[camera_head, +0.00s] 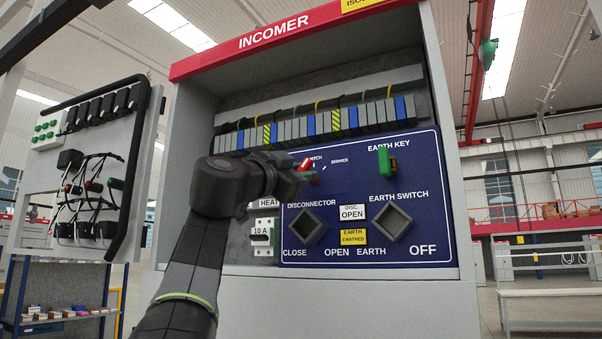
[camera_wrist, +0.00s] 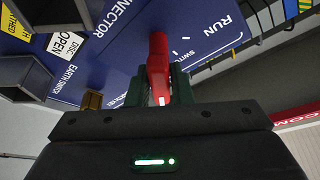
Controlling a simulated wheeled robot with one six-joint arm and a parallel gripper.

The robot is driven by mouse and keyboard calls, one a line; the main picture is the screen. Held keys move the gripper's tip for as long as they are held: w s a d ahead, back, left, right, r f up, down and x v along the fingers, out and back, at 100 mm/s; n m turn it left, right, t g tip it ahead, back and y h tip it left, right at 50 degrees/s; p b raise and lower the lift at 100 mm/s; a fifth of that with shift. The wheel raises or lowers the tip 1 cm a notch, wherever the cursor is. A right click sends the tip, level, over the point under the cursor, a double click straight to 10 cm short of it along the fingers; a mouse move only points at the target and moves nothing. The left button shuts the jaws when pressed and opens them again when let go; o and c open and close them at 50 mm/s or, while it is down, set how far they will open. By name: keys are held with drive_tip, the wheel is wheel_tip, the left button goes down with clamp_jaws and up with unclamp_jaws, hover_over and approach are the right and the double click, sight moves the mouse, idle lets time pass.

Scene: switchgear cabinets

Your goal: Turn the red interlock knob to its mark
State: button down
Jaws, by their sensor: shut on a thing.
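The red interlock knob (camera_head: 308,167) sits on the upper left of the blue panel in the head view, partly hidden by my gripper (camera_head: 296,177). In the wrist view the red knob (camera_wrist: 158,68) stands between the two dark green fingers of my gripper (camera_wrist: 157,90), with a white line on its near end. The gripper is shut on the knob. In the head view the labels "SWITCH", partly covered, and "SERVICE" (camera_head: 339,161) are beside the knob. In the wrist view "RUN" (camera_wrist: 218,27) is printed beyond it. Which mark the knob points to is unclear.
The blue panel (camera_head: 420,235) also carries a green earth key (camera_head: 387,161), a disconnector socket (camera_head: 307,227) and an earth switch socket (camera_head: 391,222). Terminal blocks (camera_head: 320,122) run above it. An open door (camera_head: 80,170) with wiring stands at the left.

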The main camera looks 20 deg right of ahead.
drive_tip(key=shift+f+n, duration=0.1)
drive_tip(key=shift+n, duration=0.2)
drive_tip(key=n+t+b, duration=0.1)
drive_tip(key=n+t, duration=0.1)
drive_tip(key=n, duration=0.1)
drive_tip(key=shift+n+b, duration=0.3)
drive_tip(key=shift+b, duration=0.1)
drive_tip(key=shift+n+t+y, duration=0.55)
drive_tip(key=shift+n+t, duration=0.2)
drive_tip(key=shift+n, duration=0.85)
drive_tip(key=shift+n+t+y, duration=0.55)
drive_tip(key=shift+n+t, duration=0.2)
drive_tip(key=shift+n, duration=1.15)
drive_tip(key=c, duration=1.4)
unclamp_jaws()
drive_tip(key=shift+o, duration=0.2)
drive_tip(key=b+v, duration=0.6)
drive_tip(key=v, duration=0.8)
drive_tip(key=shift+b, duration=0.3)
